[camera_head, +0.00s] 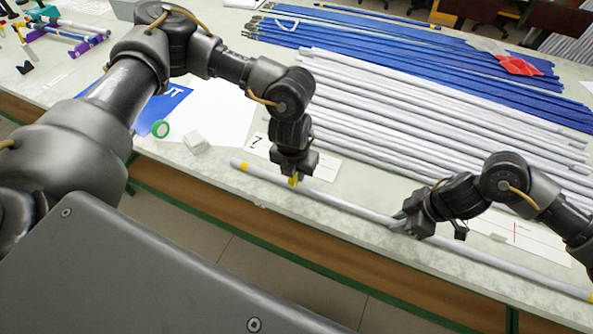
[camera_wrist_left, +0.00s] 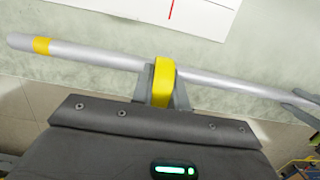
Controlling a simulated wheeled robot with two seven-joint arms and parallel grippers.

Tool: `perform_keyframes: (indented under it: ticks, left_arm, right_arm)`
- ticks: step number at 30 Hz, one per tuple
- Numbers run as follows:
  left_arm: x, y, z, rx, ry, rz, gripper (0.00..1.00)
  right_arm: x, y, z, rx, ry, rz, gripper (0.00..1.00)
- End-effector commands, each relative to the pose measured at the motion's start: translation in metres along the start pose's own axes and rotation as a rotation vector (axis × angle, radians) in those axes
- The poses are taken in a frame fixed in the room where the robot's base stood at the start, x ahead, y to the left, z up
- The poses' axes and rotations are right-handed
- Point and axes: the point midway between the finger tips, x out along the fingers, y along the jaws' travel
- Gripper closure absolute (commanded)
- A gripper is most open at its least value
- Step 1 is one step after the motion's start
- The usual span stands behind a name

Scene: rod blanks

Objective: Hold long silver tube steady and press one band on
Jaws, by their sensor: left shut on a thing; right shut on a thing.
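The long silver tube (camera_head: 340,204) lies along the table's front edge, with a yellow band (camera_head: 243,166) near its left end and yellow (camera_head: 590,297) at its right end. My left gripper (camera_head: 294,180) points down at the tube, shut on another yellow band (camera_wrist_left: 163,80). In the left wrist view that band stands at the tube (camera_wrist_left: 95,55), covering part of it; I cannot tell whether it is fully seated around it. My right gripper (camera_head: 408,222) is shut on the tube further right, and its fingers also show in the left wrist view (camera_wrist_left: 303,101).
Several silver tubes (camera_head: 400,105) and blue tubes (camera_head: 370,45) lie behind on the table. A green tape roll (camera_head: 160,129), a white block (camera_head: 195,142) and white sheets (camera_head: 220,110) are at left. A marked white sheet (camera_head: 530,240) lies behind the right gripper.

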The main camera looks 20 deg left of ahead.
Motion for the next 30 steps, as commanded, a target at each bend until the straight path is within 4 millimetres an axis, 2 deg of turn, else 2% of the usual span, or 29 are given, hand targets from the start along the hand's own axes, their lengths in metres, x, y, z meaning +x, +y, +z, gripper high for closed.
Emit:
perform_keyframes:
  ticks: [30]
  left_arm:
    - [0.010, 0.000, -0.002, 0.000, 0.000, -0.001, 1.00]
  right_arm:
    - [0.000, 0.000, 0.000, 0.000, 0.001, 0.000, 1.00]
